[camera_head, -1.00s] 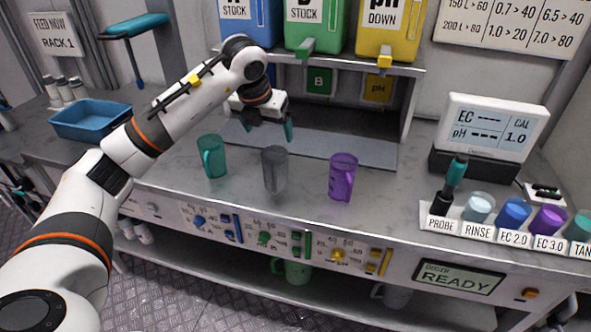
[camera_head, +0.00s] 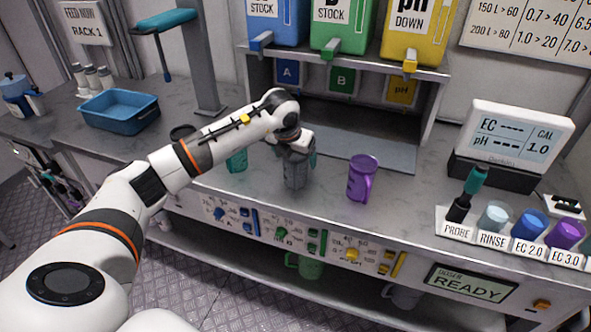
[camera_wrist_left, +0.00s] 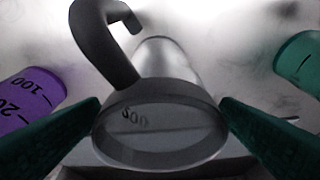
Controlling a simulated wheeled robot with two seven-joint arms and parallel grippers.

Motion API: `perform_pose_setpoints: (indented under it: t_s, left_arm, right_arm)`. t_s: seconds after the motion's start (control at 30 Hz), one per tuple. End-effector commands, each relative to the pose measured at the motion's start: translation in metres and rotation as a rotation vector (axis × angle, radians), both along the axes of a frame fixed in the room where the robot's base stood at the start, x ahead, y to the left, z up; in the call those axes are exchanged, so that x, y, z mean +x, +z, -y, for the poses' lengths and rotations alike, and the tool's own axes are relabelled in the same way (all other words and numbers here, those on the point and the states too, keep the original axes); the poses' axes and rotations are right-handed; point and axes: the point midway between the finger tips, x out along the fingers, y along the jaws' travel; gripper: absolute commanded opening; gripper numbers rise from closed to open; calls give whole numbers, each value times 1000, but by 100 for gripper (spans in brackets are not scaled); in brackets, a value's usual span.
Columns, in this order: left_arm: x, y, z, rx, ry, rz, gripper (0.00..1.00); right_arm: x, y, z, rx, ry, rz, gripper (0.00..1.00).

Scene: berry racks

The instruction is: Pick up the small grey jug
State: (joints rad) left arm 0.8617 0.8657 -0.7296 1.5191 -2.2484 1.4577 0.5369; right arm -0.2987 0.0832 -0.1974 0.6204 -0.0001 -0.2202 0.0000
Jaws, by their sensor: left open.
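The small grey jug (camera_head: 296,172) stands upright on the counter between a teal jug (camera_head: 238,160) and a purple jug (camera_head: 362,178). My left gripper (camera_head: 299,154) is at its upper part, with the fingers on either side of it. In the left wrist view the grey jug (camera_wrist_left: 160,140) lies between the two green fingertips (camera_wrist_left: 160,108), with its handle curving up to the left. The gripper is open, and any contact with the jug cannot be made out. The wrist covers part of the jug's top in the head view. My right gripper is not in view.
A dispenser shelf (camera_head: 432,75) with several stock tanks stands behind the jugs. At right are a meter (camera_head: 510,140) and a row of labelled cups. A blue tub (camera_head: 118,110) sits at left. A green jug (camera_head: 306,266) stands on the lower shelf.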

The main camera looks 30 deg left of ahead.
Motion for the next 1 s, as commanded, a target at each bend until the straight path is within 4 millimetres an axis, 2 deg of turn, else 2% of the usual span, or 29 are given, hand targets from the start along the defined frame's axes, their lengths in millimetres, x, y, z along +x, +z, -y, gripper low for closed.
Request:
perform_pose_setpoints:
  t_s: [0.13, 0.5, 0.77, 0.87, 1.0]
  left_arm:
    - [0, 0, 0, 0, 0, 0, 86]
    - [0, 0, 0, 0, 0, 0, 26]
    - [0, 3, 0, 0, 0, 2, 26]
    - [1, 14, 0, 0, 0, 6, 26]
    - [1, 42, 0, 0, 0, 7, 26]
  right_arm:
    - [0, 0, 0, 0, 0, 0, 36]
    - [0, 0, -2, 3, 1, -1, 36]
    - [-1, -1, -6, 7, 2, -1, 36]
    - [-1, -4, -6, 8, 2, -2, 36]
    - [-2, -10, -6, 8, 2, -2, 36]
